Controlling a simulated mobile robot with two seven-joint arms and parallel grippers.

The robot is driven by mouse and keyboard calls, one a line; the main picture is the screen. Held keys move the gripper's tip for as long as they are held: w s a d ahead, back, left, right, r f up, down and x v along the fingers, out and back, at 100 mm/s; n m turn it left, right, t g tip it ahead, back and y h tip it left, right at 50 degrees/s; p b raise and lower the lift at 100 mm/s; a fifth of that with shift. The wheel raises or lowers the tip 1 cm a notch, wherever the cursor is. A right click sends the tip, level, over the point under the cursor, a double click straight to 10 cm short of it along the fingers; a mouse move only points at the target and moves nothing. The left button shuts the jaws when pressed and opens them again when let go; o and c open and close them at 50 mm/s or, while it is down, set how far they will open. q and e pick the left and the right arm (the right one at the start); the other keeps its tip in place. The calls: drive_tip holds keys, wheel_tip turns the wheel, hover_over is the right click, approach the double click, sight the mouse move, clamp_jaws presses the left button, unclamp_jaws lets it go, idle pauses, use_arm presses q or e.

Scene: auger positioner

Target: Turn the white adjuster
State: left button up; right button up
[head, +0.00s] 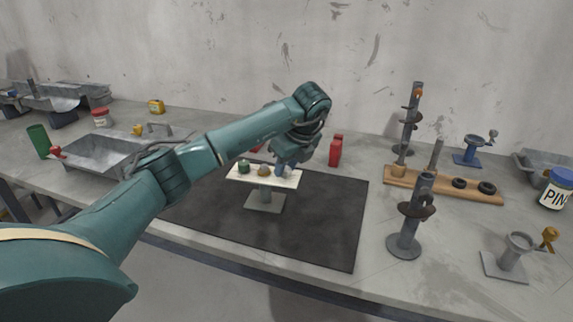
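A white plate on a grey stand (264,201) stands on the dark mat in the middle of the table. A green knob (243,165) sits on its left part and an olive-brown knob (264,170) near its middle. My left gripper (283,170) points down at the right part of the plate, right of the brown knob. A small pale piece (288,174), perhaps the white adjuster, shows at its fingertips, mostly hidden. Whether the fingers touch or hold it is too small to tell. My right gripper is not in view.
The dark mat (325,220) is clear around the stand. A grey auger stand (407,243), a wooden board with rings (470,193) and a grey cup fixture (512,250) are to the right. A metal sink (92,160) is at left.

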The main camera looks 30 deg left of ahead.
sight(292, 182)
use_arm(q)
drive_tip(key=o, duration=0.4)
drive_tip(key=shift+o, duration=0.2)
drive_tip(key=v, duration=0.5)
drive_tip(key=shift+w+b, duration=0.1)
drive_tip(key=shift+b, duration=0.2)
drive_tip(key=p+v, duration=0.2)
drive_tip(key=v, duration=0.6)
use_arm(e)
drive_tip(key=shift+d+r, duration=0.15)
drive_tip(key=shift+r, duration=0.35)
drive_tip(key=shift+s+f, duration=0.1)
